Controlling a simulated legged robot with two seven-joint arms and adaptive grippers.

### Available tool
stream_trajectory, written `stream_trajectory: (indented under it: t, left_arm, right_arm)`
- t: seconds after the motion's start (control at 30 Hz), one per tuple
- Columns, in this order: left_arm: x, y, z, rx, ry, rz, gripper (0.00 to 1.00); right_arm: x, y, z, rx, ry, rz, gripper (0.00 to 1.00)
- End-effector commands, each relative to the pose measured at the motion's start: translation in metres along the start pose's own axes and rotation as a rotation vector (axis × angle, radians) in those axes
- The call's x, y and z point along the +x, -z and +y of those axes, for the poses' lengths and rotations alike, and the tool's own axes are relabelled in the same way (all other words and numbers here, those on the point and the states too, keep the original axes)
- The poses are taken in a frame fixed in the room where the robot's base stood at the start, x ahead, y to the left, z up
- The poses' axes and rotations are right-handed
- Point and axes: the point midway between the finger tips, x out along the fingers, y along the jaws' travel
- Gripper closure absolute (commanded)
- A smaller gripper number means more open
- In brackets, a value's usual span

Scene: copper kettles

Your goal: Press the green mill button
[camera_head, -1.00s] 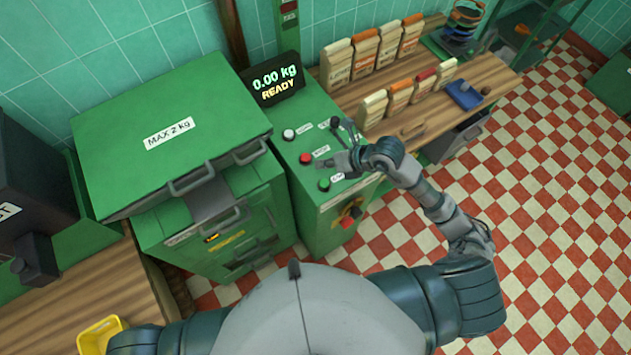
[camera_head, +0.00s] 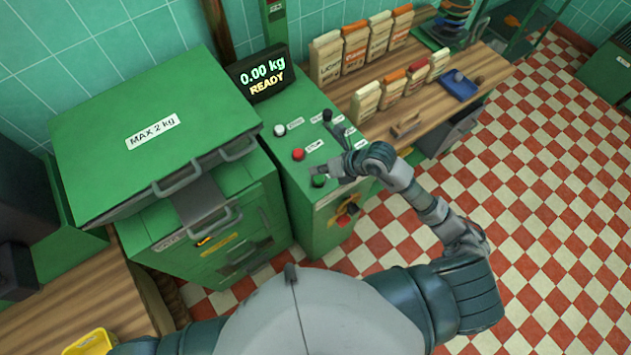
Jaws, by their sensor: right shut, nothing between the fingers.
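The green button (camera_head: 318,182) is at the front of the sloped top of the green mill panel (camera_head: 290,185), and it looks dark. My right gripper (camera_head: 316,171) is shut and empty. Its fingertips are right at the green button's far edge in the picture and partly overlap it. I cannot tell whether they touch it. The red button (camera_head: 298,154) lies farther back, clear of the fingers. My left gripper is out of view.
A white button (camera_head: 279,130) and a black knob (camera_head: 327,115) are farther back on the panel. The display (camera_head: 261,77) reads "0.00 kg READY". Several bags (camera_head: 379,33) stand on the wooden bench (camera_head: 478,68). A green lidded machine (camera_head: 155,140) is on the left.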

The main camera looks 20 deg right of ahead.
Motion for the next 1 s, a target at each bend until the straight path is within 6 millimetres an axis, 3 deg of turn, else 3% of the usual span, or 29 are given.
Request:
stream_trajectory:
  t: [0.03,0.2,0.67,1.0]
  left_arm:
    - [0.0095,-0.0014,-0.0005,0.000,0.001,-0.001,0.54]
    - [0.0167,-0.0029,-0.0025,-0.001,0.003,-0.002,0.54]
    - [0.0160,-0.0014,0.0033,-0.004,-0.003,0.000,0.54]
    - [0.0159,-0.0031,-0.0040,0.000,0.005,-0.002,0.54]
  right_arm:
    - [0.0069,0.0056,-0.0074,0.001,0.002,0.000,1.00]
    - [0.0122,0.0108,-0.0147,0.002,-0.001,-0.001,1.00]
    - [0.0152,0.0100,-0.0084,-0.001,0.003,0.001,1.00]
    - [0.0134,0.0103,-0.0119,0.000,0.001,0.000,1.00]
